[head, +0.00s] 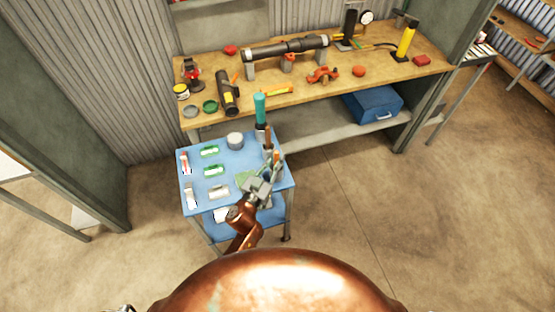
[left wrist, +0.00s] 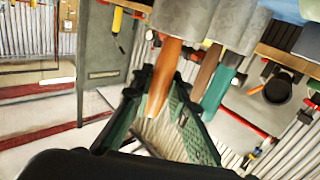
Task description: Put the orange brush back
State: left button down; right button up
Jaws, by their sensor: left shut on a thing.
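The orange brush shows as an orange handle (left wrist: 166,75) in the left wrist view. It comes out of a grey cylinder (left wrist: 190,18), and its tip lies between my left gripper's green fingers (left wrist: 160,115). In the head view, my left gripper (head: 274,163) is over the right side of the blue cart (head: 228,160), shut on the orange handle. A brown handle (left wrist: 208,70) and a teal handle (left wrist: 218,92) stand close beside it; the teal one (head: 260,108) also shows in the head view. The brush's head is hidden. My right gripper is not in view.
The wooden workbench (head: 330,80) behind carries a pipe, a dark cylinder (head: 227,92) and tools. A blue toolbox (head: 373,104) sits on its shelf. The floor to the right is clear.

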pick_arm(q)
jog(key=shift+r, duration=0.15)
jog(key=c, duration=1.8)
grip_release()
jog(key=shift+f, duration=0.2)
jog(key=shift+c, duration=0.2)
jog(key=shift+r, duration=0.3)
jog(key=v, duration=1.2)
jog(key=shift+f, duration=0.1)
